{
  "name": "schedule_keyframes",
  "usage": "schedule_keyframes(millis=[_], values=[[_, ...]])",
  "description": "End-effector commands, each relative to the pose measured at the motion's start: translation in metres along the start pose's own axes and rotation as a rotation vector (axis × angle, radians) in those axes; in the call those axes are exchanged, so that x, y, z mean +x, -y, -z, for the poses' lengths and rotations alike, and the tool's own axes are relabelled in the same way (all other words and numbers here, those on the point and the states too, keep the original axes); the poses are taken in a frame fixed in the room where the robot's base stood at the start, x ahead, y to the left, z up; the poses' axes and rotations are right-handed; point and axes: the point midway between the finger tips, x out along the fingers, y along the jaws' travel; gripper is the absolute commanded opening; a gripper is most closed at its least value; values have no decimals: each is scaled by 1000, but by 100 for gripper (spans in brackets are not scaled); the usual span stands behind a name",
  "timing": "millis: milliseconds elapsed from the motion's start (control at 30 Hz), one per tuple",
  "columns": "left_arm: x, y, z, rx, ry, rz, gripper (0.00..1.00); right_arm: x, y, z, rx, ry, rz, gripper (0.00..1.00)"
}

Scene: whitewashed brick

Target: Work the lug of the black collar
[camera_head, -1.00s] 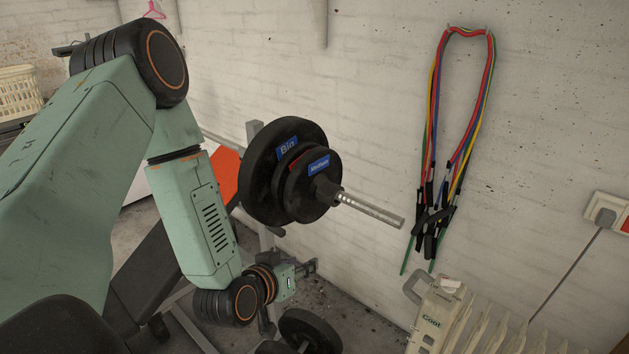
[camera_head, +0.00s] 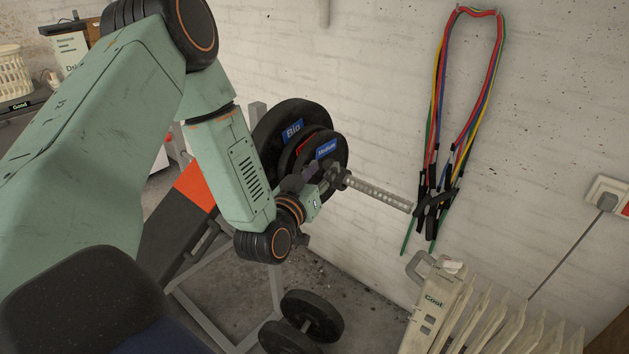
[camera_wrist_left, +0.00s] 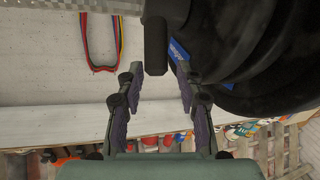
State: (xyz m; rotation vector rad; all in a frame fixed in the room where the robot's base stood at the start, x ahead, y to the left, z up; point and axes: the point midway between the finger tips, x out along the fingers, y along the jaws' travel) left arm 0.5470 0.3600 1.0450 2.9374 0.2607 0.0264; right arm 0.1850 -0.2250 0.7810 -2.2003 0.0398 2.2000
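The black collar (camera_head: 341,179) sits on the steel bar (camera_head: 380,194) just outside the weight plates in the head view, partly hidden by my left gripper (camera_head: 322,182). In the left wrist view a dark, rounded lug (camera_wrist_left: 156,45) hangs down from the top edge. Its lower end reaches between the tips of my left gripper (camera_wrist_left: 158,78), with a gap to each finger. The fingers are apart and hold nothing. My right gripper is in neither view.
Black plates (camera_head: 290,135) with blue labels are right beside the collar. Coloured resistance bands (camera_head: 433,120) hang on the white brick wall beyond the bar end. A cream radiator (camera_head: 437,310) stands lower right, and a dumbbell (camera_head: 312,315) lies on the floor.

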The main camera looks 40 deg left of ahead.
Motion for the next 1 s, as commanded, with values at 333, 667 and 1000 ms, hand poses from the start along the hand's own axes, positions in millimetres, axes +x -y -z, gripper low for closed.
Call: schedule_keyframes(millis=[333,667,1000], values=[[30,0,0,-1,1,-3,36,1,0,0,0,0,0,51],[31,1,0,-1,2,-4,30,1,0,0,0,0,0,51],[31,0,0,-1,2,-5,2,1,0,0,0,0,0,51]])
